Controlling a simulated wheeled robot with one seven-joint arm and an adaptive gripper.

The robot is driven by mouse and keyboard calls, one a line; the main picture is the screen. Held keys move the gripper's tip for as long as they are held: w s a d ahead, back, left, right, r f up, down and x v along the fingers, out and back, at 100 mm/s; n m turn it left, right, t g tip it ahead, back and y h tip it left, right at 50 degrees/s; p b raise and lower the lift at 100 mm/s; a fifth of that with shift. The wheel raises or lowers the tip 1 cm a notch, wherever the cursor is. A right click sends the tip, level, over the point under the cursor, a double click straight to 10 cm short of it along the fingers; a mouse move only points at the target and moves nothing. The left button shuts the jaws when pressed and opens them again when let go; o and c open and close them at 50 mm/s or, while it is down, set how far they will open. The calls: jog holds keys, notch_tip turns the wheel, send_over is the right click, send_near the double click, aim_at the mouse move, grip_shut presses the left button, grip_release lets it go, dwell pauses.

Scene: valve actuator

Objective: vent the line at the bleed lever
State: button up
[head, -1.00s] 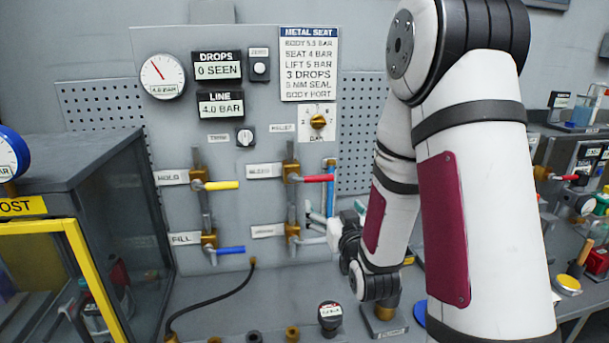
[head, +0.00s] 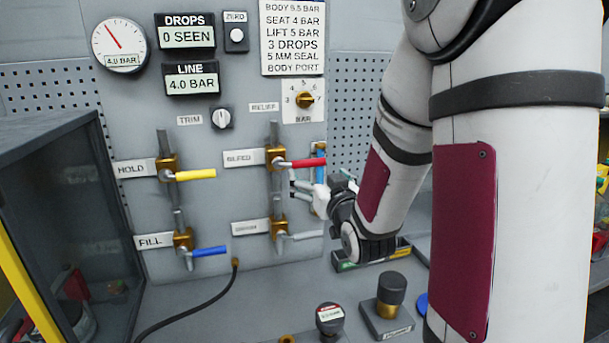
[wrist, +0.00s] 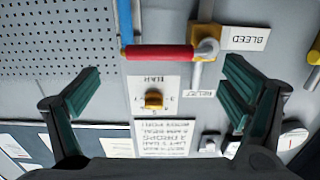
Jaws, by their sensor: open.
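The bleed lever (head: 302,163) has a red handle on a brass valve beside the BLEED label (head: 240,158) in the head view. Its handle sticks out level to the right. In the wrist view, which is upside down, the red handle (wrist: 158,56) lies crosswise ahead of my fingers, with the BLEED label at right. My gripper (head: 306,190) is just below the red handle in the head view. In the wrist view my gripper (wrist: 160,88) is open, fingers wide apart, with nothing between them. I cannot tell the exact gap to the handle.
A yellow HOLD lever (head: 195,175) and blue FILL lever (head: 210,251) are at left. A grey lever (head: 303,236) sits below the red one. A blue vertical tube (head: 320,155) stands beside the red handle's end. The LINE display (head: 192,86) reads 4.0 BAR; DROPS (head: 187,37) reads 0 SEEN.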

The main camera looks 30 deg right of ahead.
aim_at(310, 166)
jog(key=shift+w+d+f+b, duration=0.1)
jog(key=shift+w+b, duration=0.3)
jog(key=shift+b, duration=0.2)
jog(key=shift+x, duration=2.65)
jog(key=shift+c, duration=0.6)
